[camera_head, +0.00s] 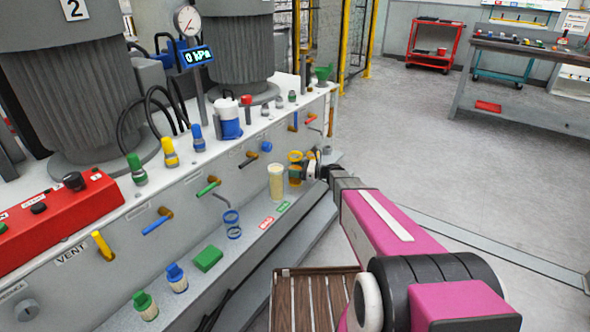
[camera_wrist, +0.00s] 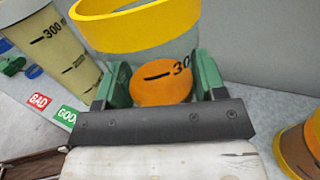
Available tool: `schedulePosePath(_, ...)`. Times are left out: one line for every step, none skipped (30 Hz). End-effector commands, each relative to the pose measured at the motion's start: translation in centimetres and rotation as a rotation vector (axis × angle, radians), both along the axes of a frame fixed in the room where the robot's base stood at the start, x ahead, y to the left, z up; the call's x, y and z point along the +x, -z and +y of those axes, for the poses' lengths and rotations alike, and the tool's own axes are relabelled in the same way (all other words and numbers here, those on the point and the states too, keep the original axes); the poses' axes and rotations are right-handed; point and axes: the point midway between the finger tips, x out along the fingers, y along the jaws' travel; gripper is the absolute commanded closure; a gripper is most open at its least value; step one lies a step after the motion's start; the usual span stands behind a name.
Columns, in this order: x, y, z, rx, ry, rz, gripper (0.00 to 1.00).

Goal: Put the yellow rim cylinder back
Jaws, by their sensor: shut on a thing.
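The yellow rim cylinder (camera_wrist: 140,28) is clear, with a wide yellow rim, orange contents at its lower part and a dark scale mark. My gripper (camera_wrist: 160,82) is shut on it, with a green pad on each side. In the head view the yellow rim cylinder (camera_head: 295,157) is at the far end of the lower ledge, partly hidden by my gripper (camera_head: 310,170). I cannot tell whether its base touches the ledge.
A cylinder of cream contents (camera_head: 276,183) stands close on the left; it also shows in the wrist view (camera_wrist: 52,50). BAD and GOOD labels (camera_head: 275,214) lie on the ledge. A yellow-and-orange object (camera_wrist: 298,152) is at the wrist view's lower right.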

Motion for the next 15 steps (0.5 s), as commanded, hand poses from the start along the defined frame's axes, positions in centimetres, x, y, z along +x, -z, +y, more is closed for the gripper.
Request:
schedulePosePath(0.01, 0.08, 0.01, 0.0, 0.0, 0.0, 0.29)
schedulePosePath(0.01, 0.06, 0.01, 0.0, 0.0, 0.0, 0.2)
schedulePosePath(0.01, 0.05, 0.0, 0.0, 0.0, 0.0, 0.1)
schedulePosePath(0.01, 0.05, 0.0, 0.0, 0.0, 0.0, 0.1)
schedulePosePath(0.01, 0.04, 0.01, 0.0, 0.0, 0.0, 0.1)
schedulePosePath(0.01, 0.04, 0.0, 0.0, 0.0, 0.0, 0.1)
schedulePosePath(0.01, 0.04, 0.0, 0.0, 0.0, 0.0, 0.1)
schedulePosePath(0.01, 0.04, 0.0, 0.0, 0.0, 0.0, 0.1)
schedulePosePath(0.01, 0.03, 0.0, 0.0, 0.0, 0.0, 0.1)
schedulePosePath(0.01, 0.03, 0.01, 0.0, 0.0, 0.0, 0.1)
schedulePosePath(0.01, 0.0, 0.0, 0.0, 0.0, 0.0, 0.1)
schedulePosePath(0.0, -0.1, 0.0, 0.0, 0.0, 0.0, 0.1)
schedulePosePath(-0.01, -0.23, 0.0, 0.0, 0.0, -0.001, 0.1)
schedulePosePath(-0.03, -0.33, -0.09, 0.0, 0.0, -0.001, 0.1)
schedulePosePath(-0.1, -0.27, -0.47, 0.0, 0.001, 0.0, 0.1)
